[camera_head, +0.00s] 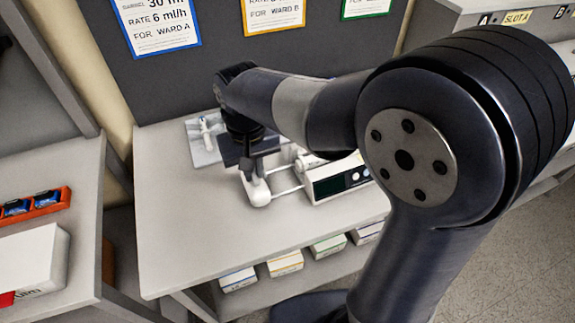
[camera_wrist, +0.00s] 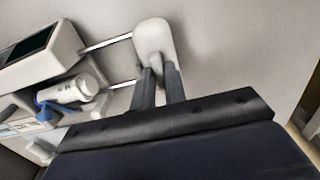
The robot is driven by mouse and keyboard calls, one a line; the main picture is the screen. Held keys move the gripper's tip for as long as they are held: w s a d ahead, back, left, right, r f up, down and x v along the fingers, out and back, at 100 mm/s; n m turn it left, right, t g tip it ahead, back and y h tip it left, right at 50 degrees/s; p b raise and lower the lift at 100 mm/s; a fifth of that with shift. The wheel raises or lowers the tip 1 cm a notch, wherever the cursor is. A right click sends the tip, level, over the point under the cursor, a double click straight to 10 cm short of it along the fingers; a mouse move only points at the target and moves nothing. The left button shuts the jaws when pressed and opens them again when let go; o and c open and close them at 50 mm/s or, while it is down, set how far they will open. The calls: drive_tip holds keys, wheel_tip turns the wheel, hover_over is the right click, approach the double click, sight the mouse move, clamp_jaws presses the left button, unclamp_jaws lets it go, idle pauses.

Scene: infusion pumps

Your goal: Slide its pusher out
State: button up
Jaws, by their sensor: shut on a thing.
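The infusion pump (camera_head: 338,180) is a white box with a dark screen, standing on the light grey table. Its pusher (camera_head: 257,190) is a white rounded block at the left, joined to the pump by two thin rods with a clear gap between. My gripper (camera_head: 253,168) reaches down onto the pusher and is shut on it. In the wrist view the two fingers of my gripper (camera_wrist: 160,78) sit at the near end of the pusher (camera_wrist: 154,38). The pump (camera_wrist: 38,48) is at the left there, with a white syringe (camera_wrist: 72,90) and a blue part beside it.
A tray (camera_head: 203,140) with a white item lies behind my gripper. Posted cards (camera_head: 157,22) hang on the dark back panel. Boxes (camera_head: 285,263) stand on a shelf under the table (camera_head: 170,220). The tabletop left of the pusher is clear. An orange tray (camera_head: 36,203) is on the left bench.

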drive_tip(key=shift+a, duration=0.25)
idle(0.4)
drive_tip(key=o, duration=0.6)
drive_tip(key=shift+c, duration=0.2)
drive_tip(key=shift+r, duration=0.1)
wheel_tip(320, 180, up, 7)
drive_tip(key=p, duration=0.6)
drive_tip(key=shift+p, duration=0.35)
wheel_tip(320, 180, down, 7)
drive_tip(key=b, duration=0.6)
drive_tip(key=shift+f+b, duration=0.2)
drive_tip(key=shift+b, duration=0.15)
drive_tip(key=shift+d+r, duration=0.1)
